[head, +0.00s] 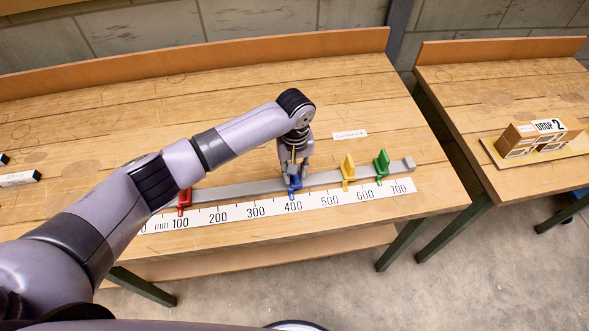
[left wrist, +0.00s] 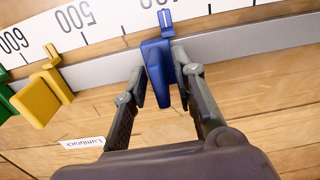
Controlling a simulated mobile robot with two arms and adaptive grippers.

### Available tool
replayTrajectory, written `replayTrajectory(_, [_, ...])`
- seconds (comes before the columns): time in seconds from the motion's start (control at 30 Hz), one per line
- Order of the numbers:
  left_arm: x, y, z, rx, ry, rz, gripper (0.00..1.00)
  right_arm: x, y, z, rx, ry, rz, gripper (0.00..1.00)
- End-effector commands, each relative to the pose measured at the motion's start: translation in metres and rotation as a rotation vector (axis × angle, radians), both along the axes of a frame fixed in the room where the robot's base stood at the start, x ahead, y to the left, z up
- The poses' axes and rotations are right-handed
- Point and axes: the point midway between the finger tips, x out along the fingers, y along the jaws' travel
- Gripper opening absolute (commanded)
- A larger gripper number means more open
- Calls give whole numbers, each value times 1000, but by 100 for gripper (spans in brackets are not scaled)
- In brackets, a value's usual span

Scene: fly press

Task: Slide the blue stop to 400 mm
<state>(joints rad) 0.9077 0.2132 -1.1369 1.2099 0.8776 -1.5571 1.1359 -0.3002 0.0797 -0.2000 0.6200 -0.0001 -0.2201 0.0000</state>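The blue stop (head: 295,186) sits on the grey rail (head: 238,194); its pointer is at about the 400 mark of the white scale (head: 345,196). In the left wrist view, the blue stop (left wrist: 158,68) stands between the fingers, its pointer against the scale to the right of the 500 label. My left gripper (head: 295,172) reaches down over the stop from above; in the left wrist view the gripper (left wrist: 162,78) has a finger close against each side of it. The arm partly hides the stop in the head view. My right gripper is not in view.
A yellow stop (head: 348,171) and a green stop (head: 382,166) are on the rail to the right. A red stop (head: 184,200) is at the left, near 100. A small white label (head: 349,134) lies behind the rail. A second table (head: 470,82) stands at the right.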

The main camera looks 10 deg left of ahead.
Motion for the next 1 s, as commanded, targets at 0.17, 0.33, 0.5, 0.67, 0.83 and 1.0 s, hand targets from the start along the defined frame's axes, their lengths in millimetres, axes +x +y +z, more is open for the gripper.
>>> replayTrajectory(0.17, [0,0,0,1,1,0,30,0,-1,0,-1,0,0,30])
replayTrajectory(0.33, [0,0,1,0,1,0,30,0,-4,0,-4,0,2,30])
replayTrajectory(0.5, [0,0,20,-1,-1,-1,30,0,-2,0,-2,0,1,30])
replayTrajectory(0.67, [1,-1,54,-3,-2,-1,30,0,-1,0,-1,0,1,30])
replayTrajectory(0.83, [0,0,88,-1,0,-1,30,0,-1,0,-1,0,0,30])
replayTrajectory(1.0, [0,0,111,0,0,-1,30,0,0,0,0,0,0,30])
